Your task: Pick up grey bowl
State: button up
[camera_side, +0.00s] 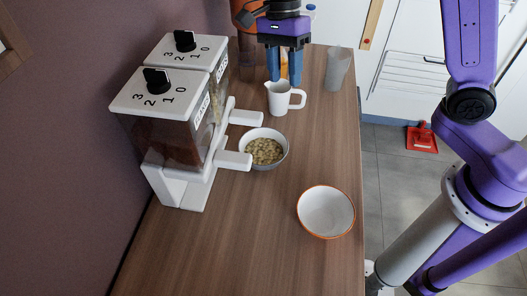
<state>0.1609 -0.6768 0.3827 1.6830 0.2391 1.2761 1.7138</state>
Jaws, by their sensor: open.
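A light grey bowl (282,160) holding beige cereal-like pieces sits on the wooden counter, by the white dispensers. My gripper (284,78) is at the far end of the counter, above and behind a small white jug (279,98). Its blue fingers point down and are spread apart, with nothing clearly held. The gripper is well away from the grey bowl, farther back. A second bowl (326,212), white inside with an orange rim, stands nearer the camera and appears empty.
Two white-topped dispensers (172,90) with black knobs stand at the left by the wall, their white levers reaching toward the grey bowl. A grey cup (338,68) stands at the back right. Orange items are partly hidden behind my gripper. The counter's front (235,245) is clear.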

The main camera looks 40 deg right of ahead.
jog(key=w+f+m+y, duration=0.1)
jog(key=w+f+m, duration=0.1)
jog(key=w+m, duration=0.55)
jog(key=m, duration=0.3)
send_near(263, 130)
jog(key=shift+n+g, duration=0.25)
jog(key=shift+g, duration=0.15)
jog(key=x, duration=0.2)
jog(key=w+x, duration=0.1)
jog(key=x, duration=0.2)
jog(key=shift+f, duration=0.15)
jog(key=shift+x, duration=2.8)
grip_shut()
